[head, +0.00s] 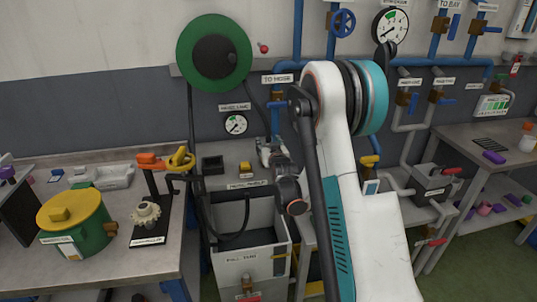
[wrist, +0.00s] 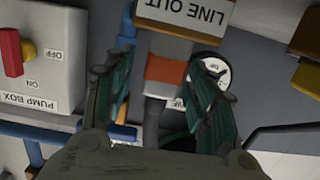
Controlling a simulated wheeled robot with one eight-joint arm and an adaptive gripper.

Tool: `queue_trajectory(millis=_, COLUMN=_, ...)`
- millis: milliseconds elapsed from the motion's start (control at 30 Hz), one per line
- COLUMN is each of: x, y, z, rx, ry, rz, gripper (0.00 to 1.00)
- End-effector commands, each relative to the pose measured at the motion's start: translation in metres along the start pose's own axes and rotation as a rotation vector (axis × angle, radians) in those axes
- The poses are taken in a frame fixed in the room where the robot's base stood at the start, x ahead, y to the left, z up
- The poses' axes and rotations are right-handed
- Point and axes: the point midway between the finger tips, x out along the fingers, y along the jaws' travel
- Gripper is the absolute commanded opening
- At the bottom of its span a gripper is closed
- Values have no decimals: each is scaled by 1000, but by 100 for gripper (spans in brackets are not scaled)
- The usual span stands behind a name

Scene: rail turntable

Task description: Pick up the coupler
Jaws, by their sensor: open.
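My gripper (wrist: 163,68) shows in the wrist view as two dark green ribbed fingers set wide apart, with nothing shut between them. A grey upright piece with an orange band (wrist: 166,70) lies in line with the gap, below a LINE OUT label (wrist: 188,13); I cannot tell whether it is the coupler or how far off it is. In the head view my gripper (head: 268,150) is small, above the grey open-topped tank in the middle. A cream toothed piece (head: 146,214) sits on a dark plate on the left table; I cannot tell its name.
The grey tank (head: 235,260) stands between the tables. A green pot with a yellow lid (head: 75,222) is on the left table. A green hose reel (head: 214,53) hangs on the wall. Pipes and a grey box (head: 436,182) are at right. A red switch (wrist: 14,52) is at the wrist view's left.

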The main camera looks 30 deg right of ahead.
Motion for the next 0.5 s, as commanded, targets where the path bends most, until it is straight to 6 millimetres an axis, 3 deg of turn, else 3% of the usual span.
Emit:
queue_trajectory(millis=200, x=0, y=0, z=-1, rx=0, ry=0, rz=0, gripper=52)
queue_trajectory(millis=433, x=0, y=0, z=-1, rx=0, ry=0, rz=0, gripper=0)
queue_trajectory(millis=500, x=0, y=0, z=0, rx=0, ry=0, rz=0, gripper=0)
